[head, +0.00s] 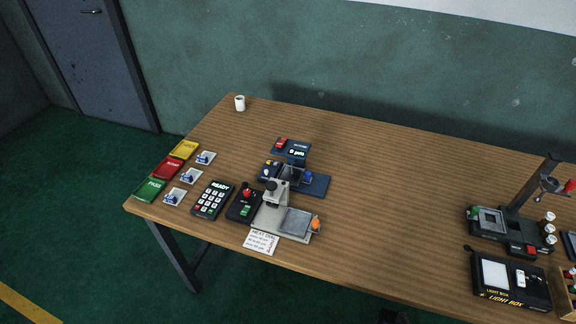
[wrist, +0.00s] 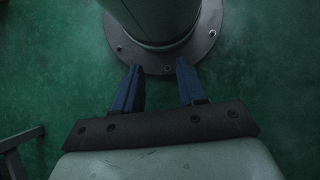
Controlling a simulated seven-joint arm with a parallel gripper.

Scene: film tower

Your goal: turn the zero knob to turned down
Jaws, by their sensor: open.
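A small dark blue gauge stands left of the middle of the table in the head view, with a lit readout (head: 297,153) that seems to show 0 µm. A round blue knob (head: 308,176) sits at its right side and is likely the zero knob. Its label and the way it is turned are too small to tell. My gripper (wrist: 158,76) is open and empty in the wrist view. Its two blue fingers point at my own round base above the green floor, away from the table. The head view does not clearly show the gripper.
A grey press (head: 272,196) with an orange knob (head: 316,224) stands just in front of the gauge. A keypad (head: 213,199) and coloured trays (head: 174,169) lie to the left. A light box (head: 510,281) is at the right. The table's middle (head: 400,200) is clear.

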